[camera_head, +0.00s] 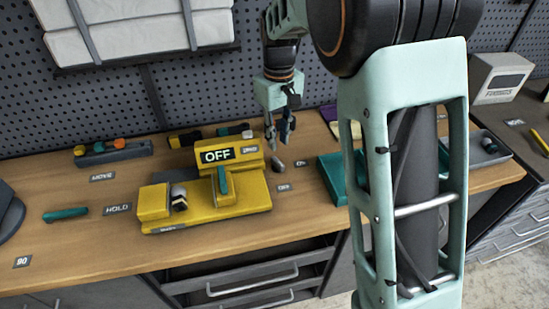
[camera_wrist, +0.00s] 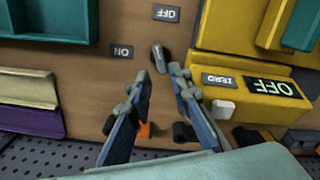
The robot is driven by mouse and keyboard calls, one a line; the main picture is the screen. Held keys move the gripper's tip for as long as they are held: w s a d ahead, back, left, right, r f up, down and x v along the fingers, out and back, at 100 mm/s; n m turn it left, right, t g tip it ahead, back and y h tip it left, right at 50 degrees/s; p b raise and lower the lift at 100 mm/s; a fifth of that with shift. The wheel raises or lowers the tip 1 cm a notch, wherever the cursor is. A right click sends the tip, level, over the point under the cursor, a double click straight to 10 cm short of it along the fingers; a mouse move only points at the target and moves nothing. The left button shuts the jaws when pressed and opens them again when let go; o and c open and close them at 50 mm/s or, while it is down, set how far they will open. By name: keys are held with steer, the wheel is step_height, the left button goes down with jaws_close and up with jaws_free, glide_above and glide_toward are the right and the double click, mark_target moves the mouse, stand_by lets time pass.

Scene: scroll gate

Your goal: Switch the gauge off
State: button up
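The yellow gauge (camera_head: 225,200) sits on the wooden bench, and its black display (camera_head: 218,155) reads OFF. In the wrist view the display (camera_wrist: 272,87) also reads OFF, beside a ZERO label (camera_wrist: 219,79) and a pale button (camera_wrist: 223,109). A small grey switch lever (camera_wrist: 159,58) stands on the bench near an ON label (camera_wrist: 122,51) and an OFF label (camera_wrist: 166,13). In the head view the lever (camera_head: 278,165) is right of the gauge. My gripper (camera_head: 278,146) points down above the bench by the lever. Its fingers (camera_wrist: 164,77) are apart and empty, with the lever just beyond the tips.
A teal tray (camera_head: 333,180) lies right of the lever, partly behind my arm. A teal-handled piece (camera_head: 224,182) rises from the gauge. A holder with coloured knobs (camera_head: 113,150) and a teal handle (camera_head: 65,215) are on the left. A pegboard wall stands behind.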

mark_target(278, 161)
step_height(278, 161, down, 8)
steer(key=shift+f, duration=0.1)
stand_by(0.4)
jaws_close()
